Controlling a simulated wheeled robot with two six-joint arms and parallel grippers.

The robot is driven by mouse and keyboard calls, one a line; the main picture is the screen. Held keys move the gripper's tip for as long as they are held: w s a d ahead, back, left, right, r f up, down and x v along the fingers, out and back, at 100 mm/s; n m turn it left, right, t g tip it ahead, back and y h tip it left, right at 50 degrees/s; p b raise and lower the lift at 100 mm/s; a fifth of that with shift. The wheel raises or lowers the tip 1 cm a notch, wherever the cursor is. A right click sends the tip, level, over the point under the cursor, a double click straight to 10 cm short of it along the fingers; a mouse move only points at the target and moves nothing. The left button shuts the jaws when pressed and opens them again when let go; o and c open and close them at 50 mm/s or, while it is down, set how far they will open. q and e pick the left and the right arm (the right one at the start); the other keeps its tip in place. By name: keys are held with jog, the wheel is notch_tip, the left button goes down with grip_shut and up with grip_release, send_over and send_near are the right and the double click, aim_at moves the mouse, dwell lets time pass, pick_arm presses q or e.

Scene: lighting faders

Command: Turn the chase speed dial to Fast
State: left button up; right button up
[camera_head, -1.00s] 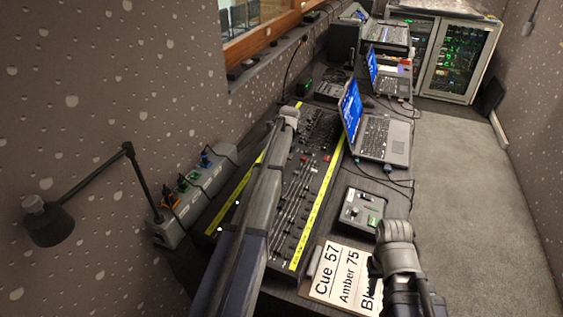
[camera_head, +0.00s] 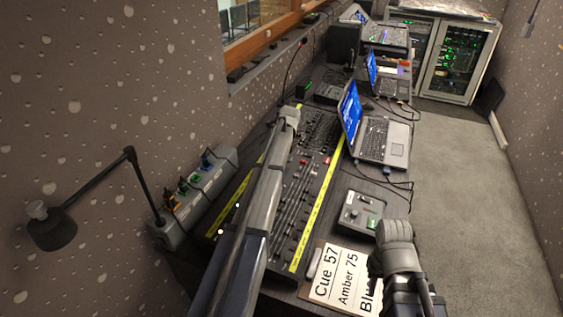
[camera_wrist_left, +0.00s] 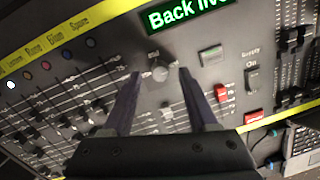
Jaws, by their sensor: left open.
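My left gripper (camera_wrist_left: 160,74) is open, with one finger on each side of the dial. I cannot tell whether the fingers touch it. In the head view my left arm reaches over the fader desk (camera_head: 318,200) and hides the dial and the left gripper. My right gripper (camera_head: 375,268) is low in the head view, beside the cue card; its fingers are mostly hidden.
Fader rows (camera_wrist_left: 75,120) and a red button (camera_wrist_left: 253,117) lie near the left gripper. A small control box (camera_head: 360,212), a cue card (camera_head: 335,277) and a laptop (camera_head: 375,138) stand right of the desk. A desk lamp (camera_head: 52,228) stands left. The floor at right is clear.

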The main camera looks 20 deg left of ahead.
pick_arm(q)
notch_tip(320, 180, up, 6)
jog(key=d+p, duration=0.1)
jog(key=p, duration=0.4)
jog(key=shift+s+r, duration=0.15)
jog(key=shift+s, duration=0.05)
jog(key=s+d+n, duration=0.8)
jog(key=s+d, duration=0.7)
jog(key=s, duration=0.2)
jog(key=s+d+n+g, duration=0.1)
jog(key=s+d+n, duration=0.7)
jog(key=s+d, duration=0.7)
jog(key=s, duration=0.3)
jog(key=shift+s+d+n+h, duration=0.25)
jog(key=shift+d+n+h, duration=0.05)
jog(key=shift+d+n, duration=0.1)
